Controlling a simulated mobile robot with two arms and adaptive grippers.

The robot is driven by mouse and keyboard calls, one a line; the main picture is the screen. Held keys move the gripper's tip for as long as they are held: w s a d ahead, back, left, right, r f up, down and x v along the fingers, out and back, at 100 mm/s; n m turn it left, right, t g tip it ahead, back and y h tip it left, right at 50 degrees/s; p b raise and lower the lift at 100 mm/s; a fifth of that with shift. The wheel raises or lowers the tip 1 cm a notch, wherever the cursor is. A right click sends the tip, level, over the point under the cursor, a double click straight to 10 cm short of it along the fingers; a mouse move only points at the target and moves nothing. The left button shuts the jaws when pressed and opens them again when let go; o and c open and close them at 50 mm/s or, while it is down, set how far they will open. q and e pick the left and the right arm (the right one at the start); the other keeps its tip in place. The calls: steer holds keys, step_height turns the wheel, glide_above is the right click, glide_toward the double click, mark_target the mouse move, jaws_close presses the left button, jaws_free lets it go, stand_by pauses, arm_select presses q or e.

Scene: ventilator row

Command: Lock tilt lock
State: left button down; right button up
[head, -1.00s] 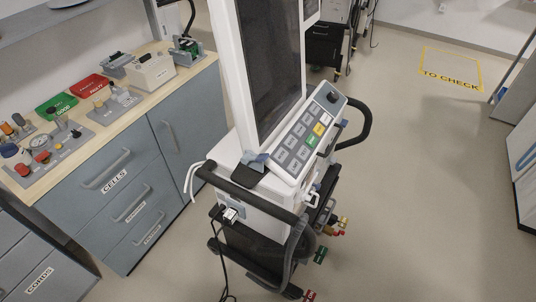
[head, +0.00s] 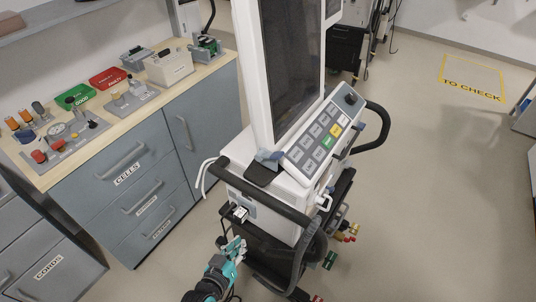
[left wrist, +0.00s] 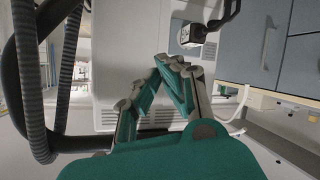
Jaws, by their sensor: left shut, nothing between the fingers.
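The ventilator's tall screen (head: 292,70) stands tilted above a white body (head: 268,193) with a slanted keypad (head: 318,138). A small blue-grey lever-like piece (head: 268,160), possibly the tilt lock, sits at the foot of the screen. My left gripper (head: 238,245) is low in front of the ventilator, below the black handle bar (head: 265,192) and apart from the blue-grey piece. In the left wrist view the green-padded fingers (left wrist: 168,64) meet at their tips, empty, before a white vented panel (left wrist: 125,60). My right gripper is out of view.
A white plug (head: 239,213) with a dark cable is on the ventilator's front left. Coloured fittings (head: 345,235) stick out at its lower right. A workbench (head: 130,92) with several devices stands left. The floor to the right is clear.

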arm_select(q)
steer(key=w+r+t, duration=0.1)
steer(key=r, duration=0.3)
steer(key=w+d+r+t+h, duration=0.1)
steer(key=r, duration=0.4)
steer(key=w+d+r+n+t, duration=0.1)
steer(key=r, duration=0.4)
steer(key=shift+d+r, duration=0.15)
steer(key=shift+r, duration=0.05)
step_height(320, 180, up, 16)
steer(key=s+n+t+h, duration=0.1)
steer(key=t+h, duration=0.1)
steer(key=t, duration=0.2)
steer(key=shift+s+d+b, duration=0.2)
steer(key=shift+s+b, duration=0.15)
steer(key=shift+b, duration=0.1)
steer(key=shift+r, duration=0.1)
step_height(320, 180, up, 3)
steer(key=p, duration=0.4)
glide_above(268, 153)
steer(key=s+a, duration=0.2)
steer(key=f, duration=0.1)
steer(key=s+d+f, duration=0.1)
steer(key=d+f, duration=0.1)
steer(key=shift+s+f, duration=0.3)
steer(key=shift+f, duration=0.05)
